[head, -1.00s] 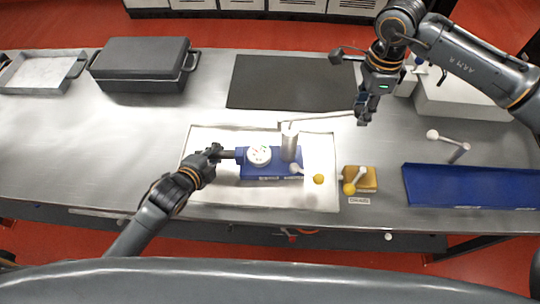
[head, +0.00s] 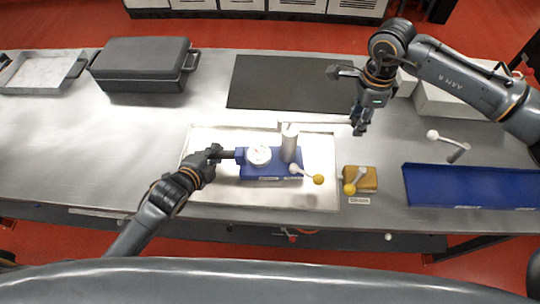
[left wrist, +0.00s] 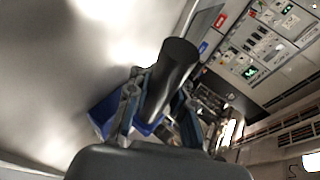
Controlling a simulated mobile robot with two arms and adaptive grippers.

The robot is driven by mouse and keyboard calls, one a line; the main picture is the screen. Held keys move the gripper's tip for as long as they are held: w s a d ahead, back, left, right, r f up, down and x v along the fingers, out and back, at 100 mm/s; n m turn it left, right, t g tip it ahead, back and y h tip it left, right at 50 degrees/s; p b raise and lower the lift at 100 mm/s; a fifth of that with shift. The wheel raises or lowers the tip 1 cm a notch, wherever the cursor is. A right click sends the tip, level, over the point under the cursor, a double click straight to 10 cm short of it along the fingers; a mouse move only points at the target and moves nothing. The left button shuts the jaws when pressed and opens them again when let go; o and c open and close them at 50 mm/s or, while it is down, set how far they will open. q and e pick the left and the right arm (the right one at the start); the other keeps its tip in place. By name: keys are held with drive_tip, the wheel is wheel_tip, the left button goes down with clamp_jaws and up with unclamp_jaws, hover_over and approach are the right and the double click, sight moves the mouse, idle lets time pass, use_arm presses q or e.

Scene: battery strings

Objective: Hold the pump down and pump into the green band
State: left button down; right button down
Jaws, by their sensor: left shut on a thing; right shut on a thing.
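The pump's blue base (head: 262,171) sits in a shallow pale tray (head: 215,195) in the middle of the table. A round white gauge (head: 259,155) and a silver cylinder (head: 289,146) stand on it. The gauge's needle and green band are too small to read. My left gripper (head: 216,153) is shut on the dark bar (head: 228,154) at the base's left end; the bar also shows between its fingers in the left wrist view (left wrist: 172,75). My right gripper (head: 358,124) is shut on the far end of the pale pump lever (head: 315,124), right of the cylinder.
A yellow-knobbed lever (head: 318,179) sticks out of the base's front right. A tan block (head: 368,185) with another knobbed lever stands to its right, then a blue tray (head: 470,186). A black mat (head: 290,80) and a dark lidded pan (head: 140,62) lie behind.

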drive_tip(key=shift+s+f, duration=0.15)
drive_tip(key=shift+f, duration=0.1)
drive_tip(key=shift+a+f, duration=0.2)
drive_tip(key=shift+f, duration=0.8)
drive_tip(key=shift+a+f, duration=0.15)
drive_tip(key=shift+f, duration=0.8)
drive_tip(key=shift+a+f, duration=0.1)
drive_tip(key=shift+f, duration=0.2)
drive_tip(key=shift+w+d+r, duration=0.1)
drive_tip(key=shift+d+r, duration=0.1)
drive_tip(key=shift+r, duration=0.9)
drive_tip(key=shift+w+d+r, duration=0.1)
drive_tip(key=shift+d+r, duration=0.1)
drive_tip(key=shift+r, duration=0.9)
drive_tip(key=shift+r, duration=0.15)
